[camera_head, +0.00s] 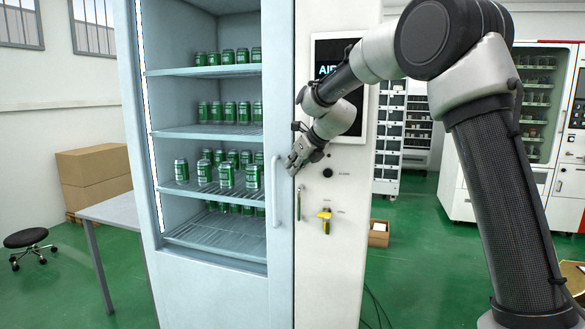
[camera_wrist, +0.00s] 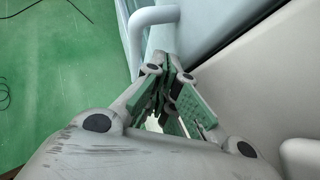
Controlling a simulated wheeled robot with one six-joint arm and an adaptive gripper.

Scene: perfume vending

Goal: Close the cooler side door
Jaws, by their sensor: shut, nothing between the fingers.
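The cooler's glass door (camera_head: 279,80) has a pale blue frame and a vertical bar handle (camera_head: 275,190) at its right side. Its right edge lies beside the white control panel (camera_head: 345,205); I cannot tell whether it is fully shut. My gripper (camera_head: 291,168) is shut and empty, just right of the handle, in front of the door's right edge. In the wrist view the shut fingers (camera_wrist: 174,76) point toward the door frame (camera_wrist: 215,25), close to the handle (camera_wrist: 133,35). Whether the fingertips touch the door is unclear.
Green cans (camera_head: 226,175) stand on the cooler shelves. The control panel carries a screen and a yellow handle (camera_head: 325,214). A grey table (camera_head: 115,210), stool (camera_head: 27,238) and brown boxes (camera_head: 95,175) are at left. Other machines (camera_head: 520,130) stand behind at right.

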